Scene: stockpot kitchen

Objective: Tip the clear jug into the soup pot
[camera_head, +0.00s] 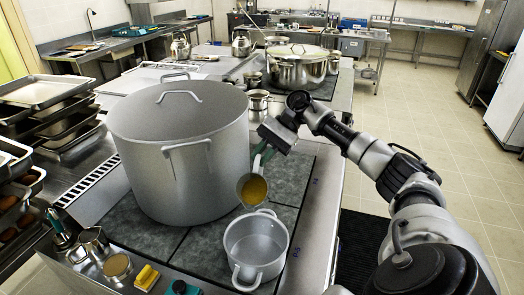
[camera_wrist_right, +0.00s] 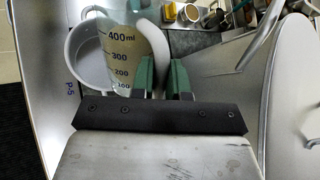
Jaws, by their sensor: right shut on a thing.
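The clear jug (camera_head: 252,188) holds yellow liquid and is in my right gripper (camera_head: 264,158), whose green fingers are closed on its handle. In the right wrist view the jug (camera_wrist_right: 122,50) shows volume marks up to 400 ml, and the fingers (camera_wrist_right: 162,78) stand either side of the handle. A small open two-handled pot (camera_head: 255,248) stands just below and in front of the jug; it looks empty. A large grey pot (camera_head: 180,160) stands left of the jug. I cannot tell which is the soup pot, or how far the jug is tilted. My left gripper is out of view.
Behind stand a lidded pot (camera_head: 299,68) and small metal pots (camera_head: 258,104). Stacked trays (camera_head: 40,92) are at the left. A yellow sponge (camera_head: 147,277) and small metal cups lie at the front left. The floor to the right is clear.

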